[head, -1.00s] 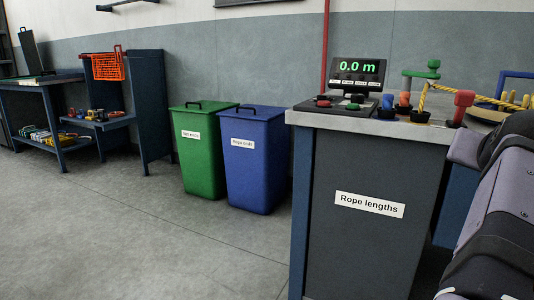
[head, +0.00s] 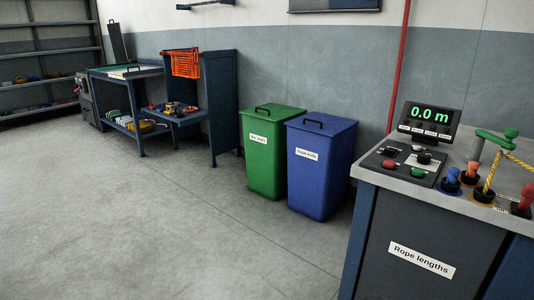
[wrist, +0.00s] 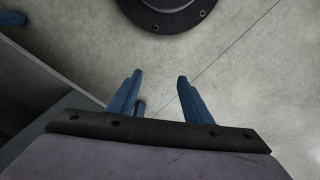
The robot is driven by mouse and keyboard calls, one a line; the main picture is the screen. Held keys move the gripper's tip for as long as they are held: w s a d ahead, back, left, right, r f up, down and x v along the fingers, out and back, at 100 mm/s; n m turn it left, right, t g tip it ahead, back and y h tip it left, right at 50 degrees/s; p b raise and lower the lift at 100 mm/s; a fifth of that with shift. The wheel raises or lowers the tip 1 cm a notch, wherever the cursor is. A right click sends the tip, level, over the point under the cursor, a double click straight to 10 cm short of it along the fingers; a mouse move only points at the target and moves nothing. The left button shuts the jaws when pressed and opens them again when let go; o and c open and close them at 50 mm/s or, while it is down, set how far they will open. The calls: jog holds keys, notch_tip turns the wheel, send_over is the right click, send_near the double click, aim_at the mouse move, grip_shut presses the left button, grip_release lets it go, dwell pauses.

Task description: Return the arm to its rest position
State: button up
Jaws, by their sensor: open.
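My gripper (wrist: 157,82) shows in the wrist view with its two blue fingers apart and nothing between them. Grey concrete floor (wrist: 235,85) lies beyond the fingertips. A round dark flange with bolt holes (wrist: 168,12) is at the top of that view. My arm and gripper are not in the head view now.
The rope lengths bench (head: 385,240) stands at the right, with a display reading 0.0 m (head: 430,118) and coloured knobs on top. A green bin (head: 265,170) and a blue bin (head: 318,185) stand left of it. Open floor (head: 150,220) spreads at the left.

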jog(key=a+r+n+p, duration=0.1)
jog(key=a+r+p, duration=0.1)
jog(key=r+p, duration=1.8)
jog(key=a+r+n+p, duration=0.1)
jog(key=a+r+p, duration=0.1)
jog(key=r+p, duration=1.9)
jog(key=shift+w+a+r, duration=0.2)
jog(key=shift+a+r, duration=0.05)
jog(key=shift+r, duration=0.35)
jog(key=shift+f, duration=0.15)
notch_tip(320, 180, down, 10)
jog(key=b, duration=1)
